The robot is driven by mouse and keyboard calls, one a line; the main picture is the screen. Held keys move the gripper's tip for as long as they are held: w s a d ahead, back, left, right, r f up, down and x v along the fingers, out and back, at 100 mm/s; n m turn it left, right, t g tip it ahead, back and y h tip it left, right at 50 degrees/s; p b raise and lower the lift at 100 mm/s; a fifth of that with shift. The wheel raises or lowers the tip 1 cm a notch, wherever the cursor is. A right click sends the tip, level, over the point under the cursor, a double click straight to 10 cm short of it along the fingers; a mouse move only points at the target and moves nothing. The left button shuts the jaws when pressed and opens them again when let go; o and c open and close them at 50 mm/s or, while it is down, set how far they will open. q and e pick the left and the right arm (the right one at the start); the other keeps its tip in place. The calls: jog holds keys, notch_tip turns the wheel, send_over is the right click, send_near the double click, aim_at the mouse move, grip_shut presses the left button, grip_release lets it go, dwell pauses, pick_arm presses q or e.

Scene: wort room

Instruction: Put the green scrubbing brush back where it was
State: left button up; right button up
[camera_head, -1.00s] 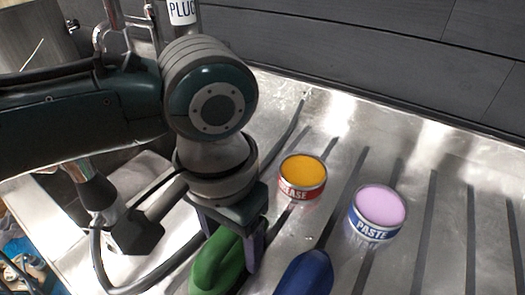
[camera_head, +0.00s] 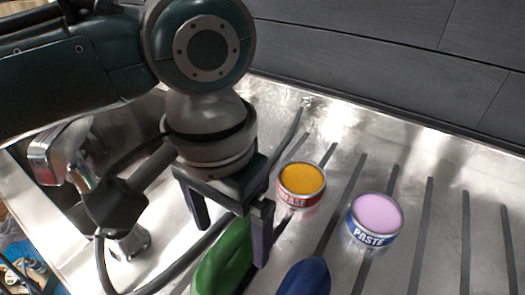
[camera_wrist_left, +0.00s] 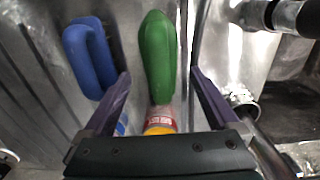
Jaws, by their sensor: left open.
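The green scrubbing brush (camera_head: 222,262) lies on the ribbed metal drainboard at the bottom of the head view, partly cut off by the frame edge. It also shows in the left wrist view (camera_wrist_left: 157,55), between the two fingers. My left gripper (camera_head: 231,236) is open above and just behind the brush, its fingers pointing down. In the wrist view its fingers (camera_wrist_left: 160,100) are spread with nothing held between them. My right gripper is in neither view.
A blue brush (camera_head: 305,277) lies right of the green one. A red tin labelled GREASE (camera_head: 301,190) and a blue PASTE tin (camera_head: 374,222) stand behind. A tap (camera_head: 62,150) and a dark hose are at left. The right drainboard (camera_head: 448,225) is clear.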

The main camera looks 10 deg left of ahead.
aim_at(230, 238)
pick_arm(q)
notch_tip(230, 238, up, 7)
jog(key=shift+r+p, duration=0.1)
jog(key=shift+p, duration=0.45)
jog(key=s+d+f+t+h, duration=0.1)
jog(key=s+d+f+h, duration=0.2)
jog(key=s+d, duration=0.15)
jog(key=s+a+f+n+t+y, duration=0.1)
jog(key=s+a, duration=0.3)
jog(key=a, duration=0.3)
jog(key=s+a+n+t+y, duration=0.1)
jog(key=s+a, duration=0.3)
jog(key=a, duration=0.3)
jog(key=shift+s+f+t+y, duration=0.3)
jog(key=shift+f+y, duration=0.05)
jog(key=shift+y, duration=0.05)
